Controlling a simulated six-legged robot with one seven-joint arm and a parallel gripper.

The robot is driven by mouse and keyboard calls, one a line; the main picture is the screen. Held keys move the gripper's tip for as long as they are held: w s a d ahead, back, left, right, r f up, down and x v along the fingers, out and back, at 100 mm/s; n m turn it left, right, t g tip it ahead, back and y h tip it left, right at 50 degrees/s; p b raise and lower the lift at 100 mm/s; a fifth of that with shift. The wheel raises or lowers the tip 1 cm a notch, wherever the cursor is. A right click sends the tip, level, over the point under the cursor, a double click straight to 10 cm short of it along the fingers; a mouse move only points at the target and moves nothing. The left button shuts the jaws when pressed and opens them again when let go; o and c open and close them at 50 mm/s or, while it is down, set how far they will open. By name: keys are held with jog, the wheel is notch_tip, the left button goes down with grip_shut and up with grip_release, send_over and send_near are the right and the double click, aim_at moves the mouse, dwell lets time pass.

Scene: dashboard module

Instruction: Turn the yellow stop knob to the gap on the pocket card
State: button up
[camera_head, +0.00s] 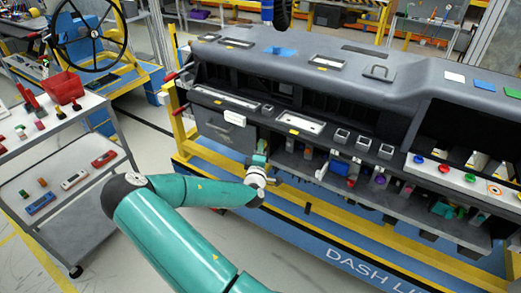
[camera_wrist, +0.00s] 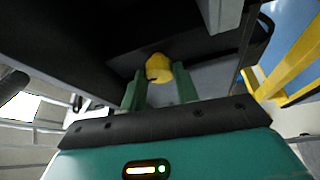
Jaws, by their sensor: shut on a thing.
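The yellow stop knob (camera_wrist: 157,64) is in the wrist view, under the dark dashboard module. It has a rounded top and a darker notch or line low on its face. My gripper (camera_wrist: 159,76) has its two green fingers on either side of the knob and is shut on it. In the head view my gripper (camera_head: 259,162) is at the lower front edge of the module, and the knob is hidden there. A small white card (camera_head: 235,118) is on the module's front above and left of my gripper; I cannot tell whether it is the pocket card or read any gap on it.
The dashboard module (camera_head: 300,55) stands on a yellow and blue frame (camera_head: 300,205). Several small coloured parts line its lower shelf, right of my gripper. Yellow bars (camera_wrist: 290,65) are close at right in the wrist view.

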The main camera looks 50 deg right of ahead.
jog(key=shift+f+m+h, duration=0.1)
jog(key=shift+m+h, duration=0.5)
jog(key=shift+m, duration=0.7)
jog(key=shift+w, duration=0.1)
jog(key=o, duration=1)
jog(key=shift+c, duration=0.2)
jog(key=v, duration=1.4)
jog(key=shift+w+m, duration=0.1)
jog(key=shift+m, duration=0.2)
